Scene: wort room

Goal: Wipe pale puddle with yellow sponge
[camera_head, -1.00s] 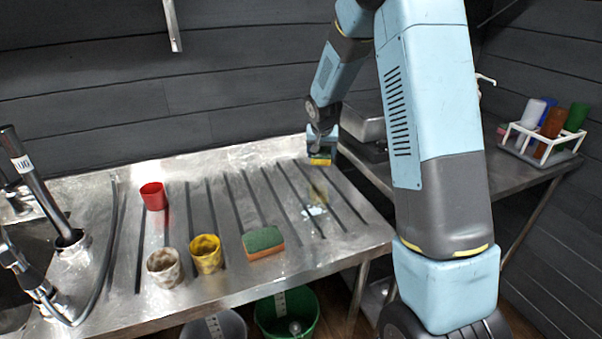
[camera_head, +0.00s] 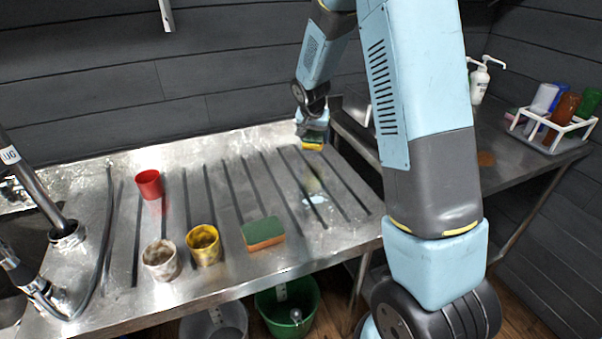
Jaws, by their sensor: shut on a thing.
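My gripper (camera_head: 313,138) is near the back right of the metal draining board (camera_head: 100,170). It is shut on a small yellow sponge (camera_head: 313,147), of which only a strip shows under the jaws. I cannot tell whether the sponge touches the board. The pale puddle (camera_head: 315,200) is a small whitish patch on the grooved board, nearer the front than my gripper and apart from the sponge. A dull yellowish smear (camera_head: 313,185) lies just behind the puddle.
A green-topped orange sponge (camera_head: 263,233) lies left of the puddle. A yellow cup (camera_head: 204,246), a whitish cup (camera_head: 161,261) and a red cup (camera_head: 150,185) stand further left. A bottle rack (camera_head: 552,130) and a pump bottle (camera_head: 480,84) stand on the right counter.

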